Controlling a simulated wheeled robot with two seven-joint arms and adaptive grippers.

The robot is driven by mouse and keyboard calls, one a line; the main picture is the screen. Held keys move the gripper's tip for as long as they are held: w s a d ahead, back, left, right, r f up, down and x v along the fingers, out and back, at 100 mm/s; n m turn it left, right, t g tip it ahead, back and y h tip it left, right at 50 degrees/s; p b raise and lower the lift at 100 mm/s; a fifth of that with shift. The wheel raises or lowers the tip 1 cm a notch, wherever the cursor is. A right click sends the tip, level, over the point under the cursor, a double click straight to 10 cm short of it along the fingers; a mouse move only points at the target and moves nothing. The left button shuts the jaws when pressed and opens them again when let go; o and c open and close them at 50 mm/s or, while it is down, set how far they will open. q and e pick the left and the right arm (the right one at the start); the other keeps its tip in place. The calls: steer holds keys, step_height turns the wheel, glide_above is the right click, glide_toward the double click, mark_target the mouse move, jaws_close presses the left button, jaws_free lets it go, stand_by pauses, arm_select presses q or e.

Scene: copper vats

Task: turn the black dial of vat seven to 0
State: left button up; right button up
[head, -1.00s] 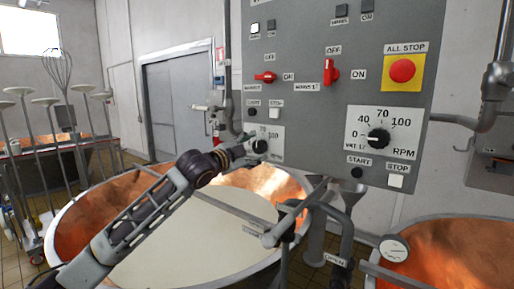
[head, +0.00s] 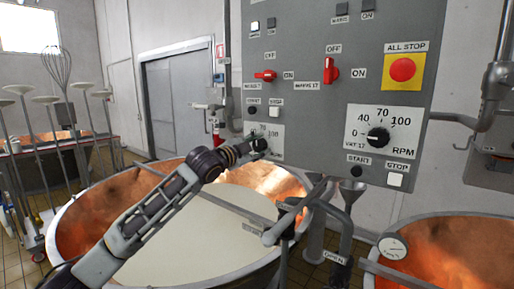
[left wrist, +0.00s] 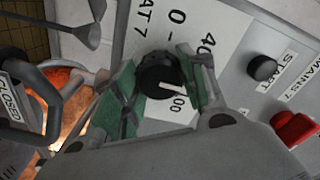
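The black dial of vat seven (left wrist: 160,75) shows in the left wrist view on its white scale plate, whose label is partly cut off. Its white pointer mark faces right and slightly down in that view, on the side of the 100. My left gripper (left wrist: 158,82) has its two green-padded fingers on either side of the dial, very near it. Whether both pads press on it cannot be told. In the head view the same dial (head: 259,145) is small and partly covered by my left gripper (head: 246,148). My right gripper is not in view.
The grey control panel (head: 305,115) also carries a second black dial (head: 378,138), red switches (head: 331,68) and a red all-stop button (head: 402,69). A copper vat (head: 90,215) with pale liquid lies below my left arm. Another vat (head: 450,250) stands at the right.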

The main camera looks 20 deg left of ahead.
arm_select(q)
steer(key=shift+c, duration=0.8)
